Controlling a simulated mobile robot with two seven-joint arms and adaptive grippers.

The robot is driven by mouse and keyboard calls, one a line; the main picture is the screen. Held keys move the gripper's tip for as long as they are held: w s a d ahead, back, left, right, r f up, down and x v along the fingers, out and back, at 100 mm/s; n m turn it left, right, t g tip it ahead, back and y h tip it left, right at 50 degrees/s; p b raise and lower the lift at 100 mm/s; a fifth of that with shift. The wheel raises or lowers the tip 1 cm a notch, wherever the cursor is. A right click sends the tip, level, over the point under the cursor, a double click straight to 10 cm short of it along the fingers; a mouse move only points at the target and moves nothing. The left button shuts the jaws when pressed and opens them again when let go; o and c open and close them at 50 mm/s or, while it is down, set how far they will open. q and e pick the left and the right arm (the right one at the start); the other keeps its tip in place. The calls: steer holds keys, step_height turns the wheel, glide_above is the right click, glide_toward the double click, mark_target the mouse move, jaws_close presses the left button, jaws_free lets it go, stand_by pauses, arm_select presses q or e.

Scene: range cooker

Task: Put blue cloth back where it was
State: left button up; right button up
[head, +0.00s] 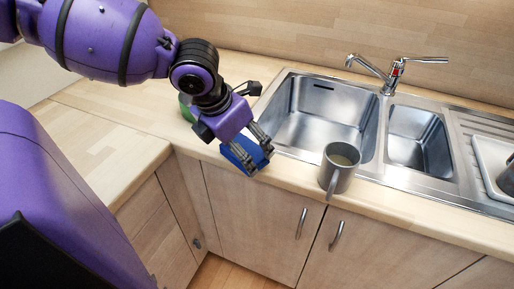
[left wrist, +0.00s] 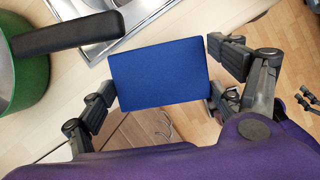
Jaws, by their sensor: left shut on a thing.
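The blue cloth (head: 242,158) looks like a flat blue block. My left gripper (head: 254,150) is shut on it near the front edge of the counter, just left of the sink. In the left wrist view the blue cloth (left wrist: 160,73) sits between the two fingers of my left gripper (left wrist: 165,85), one at each side. I cannot tell whether the cloth touches the counter. My right gripper is not in view.
A grey mug (head: 339,170) stands on the counter's front edge by the sink (head: 290,135). A green pan (left wrist: 28,75) with a black handle is left of the cloth, mostly hidden in the head view. A white tray (head: 490,160) is at far right. The left counter (head: 105,160) is clear.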

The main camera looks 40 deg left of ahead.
mark_target(253, 143)
arm_select(q)
steer(key=w+b, duration=0.2)
steer(key=w, duration=0.2)
steer(key=shift+d+f+b, duration=0.1)
steer(key=shift+d+b, duration=0.25)
steer(key=shift+b, duration=0.05)
steer(key=shift+f, duration=0.9)
steer(key=o, duration=0.7)
steer(key=shift+o, duration=1.1)
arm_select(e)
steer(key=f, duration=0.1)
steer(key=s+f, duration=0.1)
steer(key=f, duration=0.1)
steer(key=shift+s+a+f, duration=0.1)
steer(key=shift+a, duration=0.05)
